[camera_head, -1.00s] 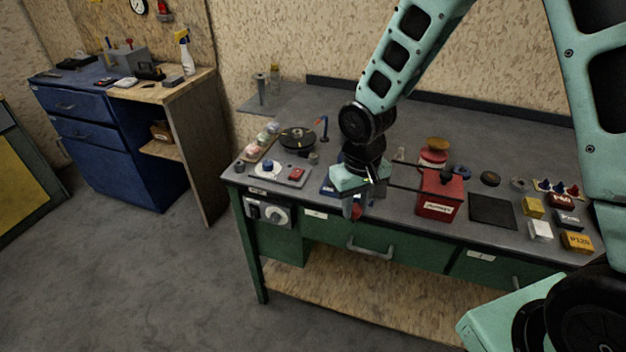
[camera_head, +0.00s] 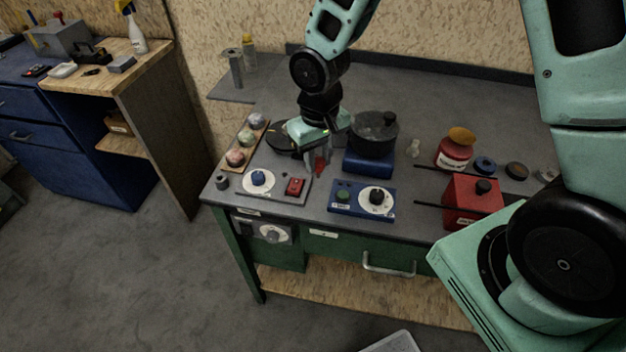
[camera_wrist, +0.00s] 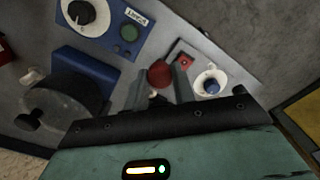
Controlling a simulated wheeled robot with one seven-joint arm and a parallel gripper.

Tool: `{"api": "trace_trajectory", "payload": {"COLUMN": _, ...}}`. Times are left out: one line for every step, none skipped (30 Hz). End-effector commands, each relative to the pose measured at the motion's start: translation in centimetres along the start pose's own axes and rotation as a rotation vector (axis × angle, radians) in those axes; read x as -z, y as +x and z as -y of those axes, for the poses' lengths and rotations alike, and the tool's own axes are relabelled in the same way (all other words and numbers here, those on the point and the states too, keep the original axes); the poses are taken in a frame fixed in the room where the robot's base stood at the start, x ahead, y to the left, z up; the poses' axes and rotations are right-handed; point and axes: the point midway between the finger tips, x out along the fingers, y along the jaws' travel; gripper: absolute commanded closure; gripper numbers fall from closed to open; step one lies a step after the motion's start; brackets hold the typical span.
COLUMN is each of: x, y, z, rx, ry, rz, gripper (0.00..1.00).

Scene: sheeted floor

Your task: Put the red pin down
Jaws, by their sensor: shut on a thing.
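The red pin (camera_head: 319,164) is in my gripper (camera_head: 318,163), between the two fingers, at the left part of the workbench. In the wrist view the red pin (camera_wrist: 160,73) shows as a rounded red head between the grey fingertips (camera_wrist: 160,85). My gripper is shut on it and points down over the bench. It is behind the grey control panel with the red switch and left of the black pot. Whether the pin's lower end touches the bench top is hidden.
Close by are the grey panel (camera_head: 276,184), a blue control box (camera_head: 361,201), a black pot (camera_head: 373,134) on a blue base, and a wooden tray (camera_head: 257,141) with several balls. A red box (camera_head: 472,202) with long dark rods stands to the right. Bare bench shows behind the pot.

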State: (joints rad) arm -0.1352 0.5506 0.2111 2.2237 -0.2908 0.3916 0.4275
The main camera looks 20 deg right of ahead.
Motion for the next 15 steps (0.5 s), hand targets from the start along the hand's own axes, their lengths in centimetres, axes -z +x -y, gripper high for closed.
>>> {"api": "trace_trajectory", "payload": {"x": -0.2, "y": 1.0, "z": 0.1, "rx": -0.001, "ry": -0.002, "rz": 0.007, "gripper": 1.00}}
{"api": "trace_trajectory", "payload": {"x": -0.1, "y": 1.5, "z": 0.0, "rx": -0.001, "ry": -0.001, "rz": 0.006, "gripper": 1.00}}
{"api": "trace_trajectory", "payload": {"x": -0.1, "y": 2.1, "z": 0.0, "rx": -0.001, "ry": -0.002, "rz": 0.006, "gripper": 1.00}}
{"api": "trace_trajectory", "payload": {"x": -0.1, "y": 2.5, "z": 0.0, "rx": -0.001, "ry": -0.002, "rz": 0.005, "gripper": 1.00}}
{"api": "trace_trajectory", "payload": {"x": -0.1, "y": 2.9, "z": 0.0, "rx": -0.001, "ry": -0.001, "rz": 0.005, "gripper": 1.00}}
{"api": "trace_trajectory", "payload": {"x": -0.1, "y": 3.2, "z": 0.0, "rx": -0.001, "ry": 0.000, "rz": 0.003, "gripper": 1.00}}
{"api": "trace_trajectory", "payload": {"x": 0.0, "y": 3.4, "z": 0.0, "rx": -0.001, "ry": 0.000, "rz": 0.002, "gripper": 1.00}}
{"api": "trace_trajectory", "payload": {"x": -0.1, "y": 3.6, "z": 0.0, "rx": -0.001, "ry": 0.000, "rz": 0.002, "gripper": 1.00}}
{"api": "trace_trajectory", "payload": {"x": -0.1, "y": 4.0, "z": 0.0, "rx": -0.001, "ry": 0.000, "rz": 0.003, "gripper": 1.00}}
{"api": "trace_trajectory", "payload": {"x": -0.1, "y": 4.3, "z": 0.0, "rx": 0.000, "ry": -0.001, "rz": 0.003, "gripper": 1.00}}
{"api": "trace_trajectory", "payload": {"x": -0.1, "y": 4.7, "z": 0.0, "rx": -0.001, "ry": -0.001, "rz": 0.004, "gripper": 1.00}}
{"api": "trace_trajectory", "payload": {"x": -0.1, "y": 5.3, "z": 0.0, "rx": -0.001, "ry": -0.001, "rz": 0.005, "gripper": 1.00}}
{"api": "trace_trajectory", "payload": {"x": -0.1, "y": 5.7, "z": 0.0, "rx": -0.001, "ry": -0.001, "rz": 0.004, "gripper": 1.00}}
{"api": "trace_trajectory", "payload": {"x": -0.1, "y": 6.2, "z": 0.0, "rx": -0.001, "ry": -0.001, "rz": 0.005, "gripper": 1.00}}
{"api": "trace_trajectory", "payload": {"x": -0.1, "y": 6.7, "z": 0.0, "rx": -0.001, "ry": -0.001, "rz": 0.003, "gripper": 1.00}}
